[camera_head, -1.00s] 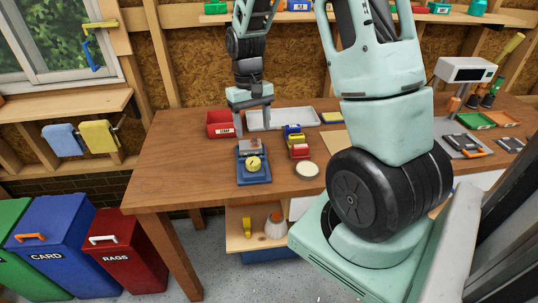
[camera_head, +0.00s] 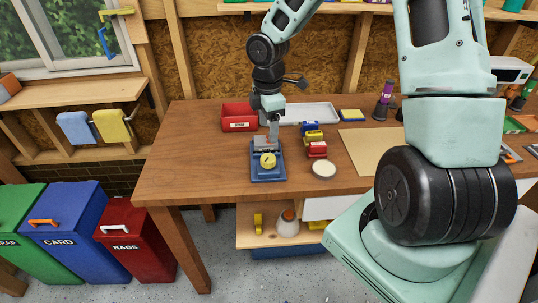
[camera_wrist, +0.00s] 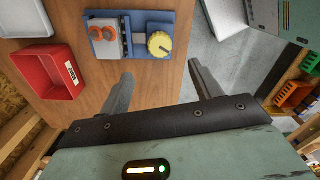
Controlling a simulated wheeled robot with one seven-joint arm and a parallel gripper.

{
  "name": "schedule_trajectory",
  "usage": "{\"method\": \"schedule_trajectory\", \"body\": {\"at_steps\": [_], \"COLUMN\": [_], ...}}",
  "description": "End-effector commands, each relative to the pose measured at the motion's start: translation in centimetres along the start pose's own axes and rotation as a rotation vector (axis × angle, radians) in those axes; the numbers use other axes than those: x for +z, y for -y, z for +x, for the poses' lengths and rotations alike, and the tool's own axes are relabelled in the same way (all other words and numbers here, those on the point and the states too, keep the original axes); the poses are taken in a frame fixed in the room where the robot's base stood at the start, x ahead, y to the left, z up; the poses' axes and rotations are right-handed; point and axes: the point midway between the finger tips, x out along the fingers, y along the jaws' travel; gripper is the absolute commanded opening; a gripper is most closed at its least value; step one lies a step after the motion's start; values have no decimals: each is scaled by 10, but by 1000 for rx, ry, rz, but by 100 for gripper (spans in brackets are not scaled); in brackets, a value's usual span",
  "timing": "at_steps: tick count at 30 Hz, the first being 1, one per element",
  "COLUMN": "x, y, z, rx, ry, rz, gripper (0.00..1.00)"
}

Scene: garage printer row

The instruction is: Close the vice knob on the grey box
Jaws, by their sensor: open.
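A blue vice (camera_head: 268,175) stands near the left front of the wooden bench, and it also shows at the top of the wrist view (camera_wrist: 133,19). Its round yellow knob (camera_head: 267,160) faces the front; in the wrist view the knob (camera_wrist: 160,44) is at the vice's right end. A grey box (camera_head: 264,142) with orange-red parts sits at the back of the vice, at left in the wrist view (camera_wrist: 103,38). My gripper (camera_head: 274,133) is just above and behind the box in the head view. In the wrist view its fingers (camera_wrist: 160,74) are apart and empty, and the knob lies beyond their gap.
A red bin (camera_head: 239,124) and a pale tray (camera_head: 312,113) stand behind the vice. Small red, yellow and blue vices (camera_head: 315,148) and a round cream-topped dish (camera_head: 324,169) are close on its right. Bare bench lies to its left.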

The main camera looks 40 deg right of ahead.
Motion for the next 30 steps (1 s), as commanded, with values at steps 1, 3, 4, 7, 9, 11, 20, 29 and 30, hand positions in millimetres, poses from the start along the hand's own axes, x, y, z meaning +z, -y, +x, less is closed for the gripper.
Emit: {"method": "schedule_trajectory", "body": {"at_steps": [1,3,4,7,9,11,20,29,30], "x": [0,-1,-1,0,0,0,0,0,0], "y": [1,1,1,1,1,1,0,0,0], "z": [12,27,33,54,68,78,109,111,111], "rx": [-5,-5,-5,-5,-4,-3,-1,0,1], "ry": [0,0,0,1,1,1,1,1,1], "rz": [-1,-2,-1,-1,-1,-1,2,3,3], "gripper": [64,64,64,64,64,64,64,64,58]}}
